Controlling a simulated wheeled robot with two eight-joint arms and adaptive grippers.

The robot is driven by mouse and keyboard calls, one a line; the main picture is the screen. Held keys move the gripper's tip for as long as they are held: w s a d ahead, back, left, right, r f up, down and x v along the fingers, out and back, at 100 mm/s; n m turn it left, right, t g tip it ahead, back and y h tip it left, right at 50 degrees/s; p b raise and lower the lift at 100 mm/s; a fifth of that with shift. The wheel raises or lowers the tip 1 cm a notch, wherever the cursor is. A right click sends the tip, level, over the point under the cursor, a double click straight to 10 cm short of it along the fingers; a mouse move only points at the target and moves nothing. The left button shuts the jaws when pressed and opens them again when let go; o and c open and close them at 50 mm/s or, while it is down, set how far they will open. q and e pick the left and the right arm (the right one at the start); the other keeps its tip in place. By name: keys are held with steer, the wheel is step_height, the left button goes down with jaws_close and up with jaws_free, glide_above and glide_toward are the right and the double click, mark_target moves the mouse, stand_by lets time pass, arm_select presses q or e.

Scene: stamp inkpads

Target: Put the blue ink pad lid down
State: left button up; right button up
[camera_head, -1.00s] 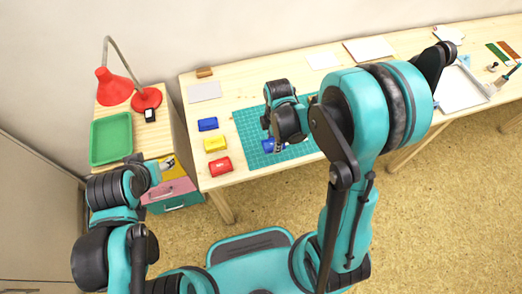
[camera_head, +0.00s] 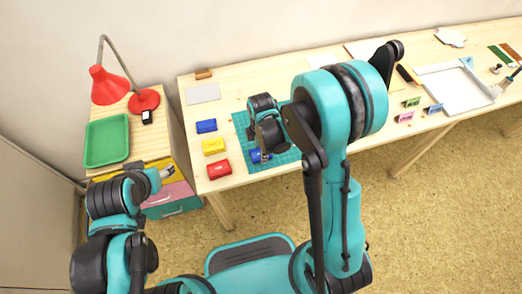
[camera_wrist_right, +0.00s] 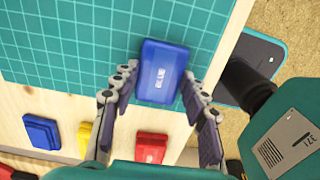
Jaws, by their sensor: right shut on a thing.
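In the head view the lid (camera_head: 256,156) shows partly below my right gripper (camera_head: 260,150), over the left part of the green cutting mat (camera_head: 240,124). Its height above the mat is hard to tell. A blue pad (camera_head: 206,126) sits on the table left of the mat. My left gripper (camera_head: 166,172) is by the drawer cabinet, too small to read.
A yellow pad (camera_head: 213,146) and a red pad (camera_head: 219,170) stand in a column with the blue pad, left of the mat. A grey sheet (camera_head: 203,93) lies behind them. Small stamp-like items and a white tray (camera_head: 455,90) are to the right.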

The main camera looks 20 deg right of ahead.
steer(key=o, duration=0.8)
steer(key=shift+f, duration=0.1)
steer(key=shift+r, duration=0.2)
step_height(320, 180, up, 11)
steer(key=p, duration=0.5)
steer(key=shift+s+d+r+m+t, duration=0.8)
steer(key=shift+s+r+m+t, duration=0.65)
steer(key=shift+r+m, duration=1.25)
steer(key=shift+s+d+r+m+t, duration=0.85)
steer(key=shift+s+r+m, duration=1.1)
steer(key=shift+m, duration=1.5)
steer(key=shift+s+d+r+m+t, duration=0.7)
steer(key=shift+s+r+m+t, duration=0.6)
steer(key=shift+s+r+m, duration=1.25)
steer(key=shift+w+f+m, duration=0.4)
steer(key=shift+w+m, duration=0.1)
steer(key=shift+w, duration=0.3)
